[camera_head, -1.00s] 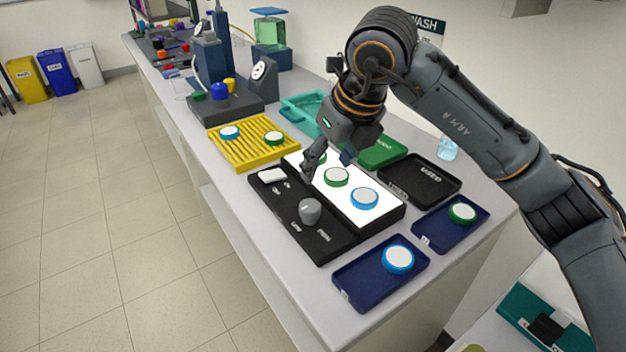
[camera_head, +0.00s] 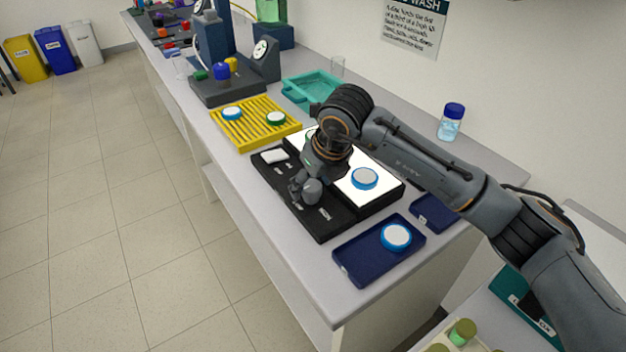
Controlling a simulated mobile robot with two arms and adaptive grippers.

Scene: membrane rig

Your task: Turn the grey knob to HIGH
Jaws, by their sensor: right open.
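The grey knob (camera_head: 312,191) stands on the black front panel (camera_head: 322,226) of the lit light box, near the bench's front edge. Small white labels lie around it, too small to read surely. My right gripper (camera_head: 300,190) is open and low over the panel, its fingers at the knob's left and back side. I cannot tell whether a finger touches the knob. The gripper and wrist hide part of the panel and of the white lit plate (camera_head: 382,196). My left gripper is not in view.
A blue-rimmed dish (camera_head: 364,179) sits on the lit plate, close to my right wrist. A navy tray (camera_head: 350,267) with another dish stands to the right of the panel. A yellow rack (camera_head: 243,141) with two dishes stands behind left. A blue-capped bottle (camera_head: 451,122) stands by the wall.

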